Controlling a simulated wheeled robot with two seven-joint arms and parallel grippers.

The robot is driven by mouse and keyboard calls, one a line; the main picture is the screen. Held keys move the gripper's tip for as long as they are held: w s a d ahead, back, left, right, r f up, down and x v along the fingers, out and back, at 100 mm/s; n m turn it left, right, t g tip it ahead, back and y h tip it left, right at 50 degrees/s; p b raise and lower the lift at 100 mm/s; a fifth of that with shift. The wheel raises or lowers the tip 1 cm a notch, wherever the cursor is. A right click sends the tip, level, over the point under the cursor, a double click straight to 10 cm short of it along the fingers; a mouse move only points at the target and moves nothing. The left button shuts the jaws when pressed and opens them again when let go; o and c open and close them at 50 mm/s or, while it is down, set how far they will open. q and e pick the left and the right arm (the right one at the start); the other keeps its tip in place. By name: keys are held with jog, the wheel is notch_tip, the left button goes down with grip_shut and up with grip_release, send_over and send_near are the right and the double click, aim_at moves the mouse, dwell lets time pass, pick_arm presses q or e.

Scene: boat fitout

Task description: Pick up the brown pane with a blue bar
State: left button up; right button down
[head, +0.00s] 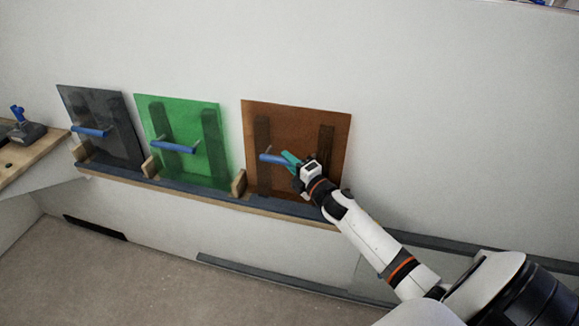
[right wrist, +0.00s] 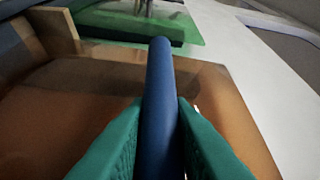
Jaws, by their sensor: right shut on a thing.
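The brown pane (head: 294,122) leans against the white wall at the right end of a row of panes, its lower edge by the ledge. It is see-through, with dark uprights showing behind it. Its blue bar (head: 271,158) runs across its front. My right gripper (head: 288,160) is shut on the blue bar. In the right wrist view the teal fingers press on both sides of the blue bar (right wrist: 159,90), with the brown pane (right wrist: 220,85) behind. Part of the pane's lower right is hidden by my right arm. My left gripper is not in view.
A green pane (head: 205,115) and a dark grey pane (head: 95,105), each with a blue bar, stand to the left on the ledge (head: 200,191). Wooden blocks stand between panes. A workbench (head: 35,150) with a tool is at far left. The wall right of the brown pane is clear.

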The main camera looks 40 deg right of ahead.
notch_tip(320, 180, up, 26)
dwell(0.6)
